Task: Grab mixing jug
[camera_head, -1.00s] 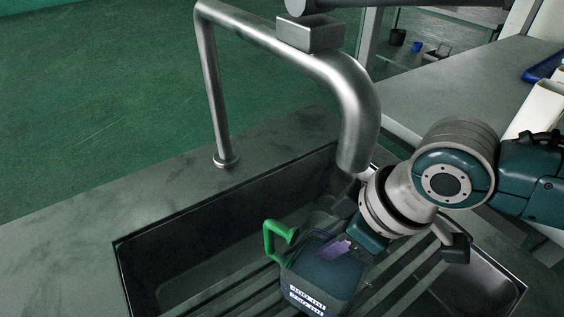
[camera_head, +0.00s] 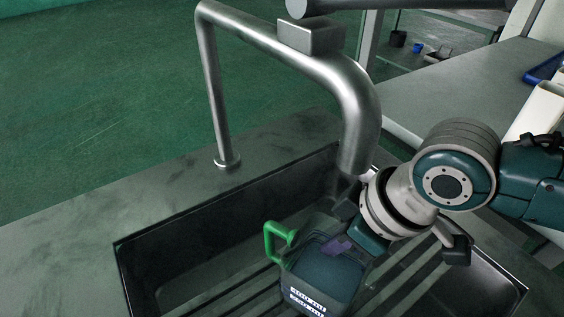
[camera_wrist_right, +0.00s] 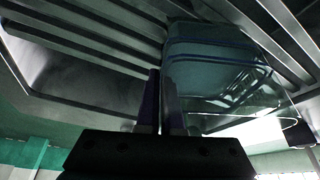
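The mixing jug (camera_head: 325,279) is a see-through dark jug with a green handle (camera_head: 280,240) and white lettering on its front. It stands in the sink on the slatted bottom, handle to the left. My right gripper (camera_head: 338,246) reaches down to the jug's far right rim, one purple finger inside the jug. In the right wrist view, the gripper's fingers (camera_wrist_right: 162,103) are close together with the clear wall of the jug (camera_wrist_right: 215,70) between them, so it looks shut on that wall. My left gripper is not in view.
The sink (camera_head: 190,222) has raised walls around the jug. A thick steel tap (camera_head: 355,110) arches over the sink, its spout close to my right wrist. A grey counter (camera_head: 455,90) with a blue tray (camera_head: 545,68) lies at the back right.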

